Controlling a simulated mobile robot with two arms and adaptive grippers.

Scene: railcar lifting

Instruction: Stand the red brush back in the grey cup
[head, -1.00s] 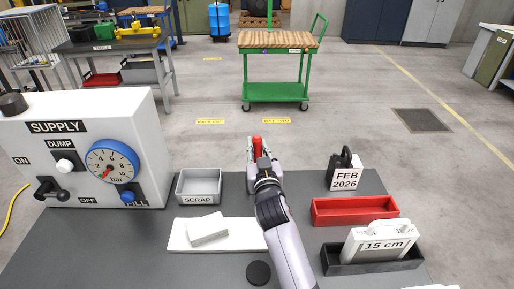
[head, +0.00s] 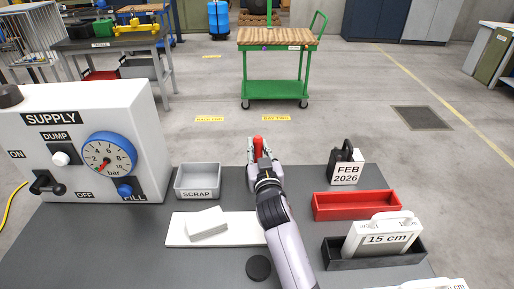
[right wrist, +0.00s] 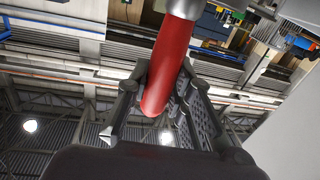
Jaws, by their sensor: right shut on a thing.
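My right gripper (head: 258,155) is past the far edge area of the grey bench, in the upper middle of the head view. It is shut on the red brush (head: 258,142), whose red end shows between the fingers. In the right wrist view the brush's rounded red handle (right wrist: 172,60) runs between the fingers, with a grey metal part (right wrist: 205,28) at its upper end. I cannot make out the grey cup; my gripper and arm cover part of the bench. My left gripper is not in view.
A red tray (head: 355,212), a black tray (head: 335,258) and a date block (head: 346,174) stand right. A black disc (head: 258,268) lies in front.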

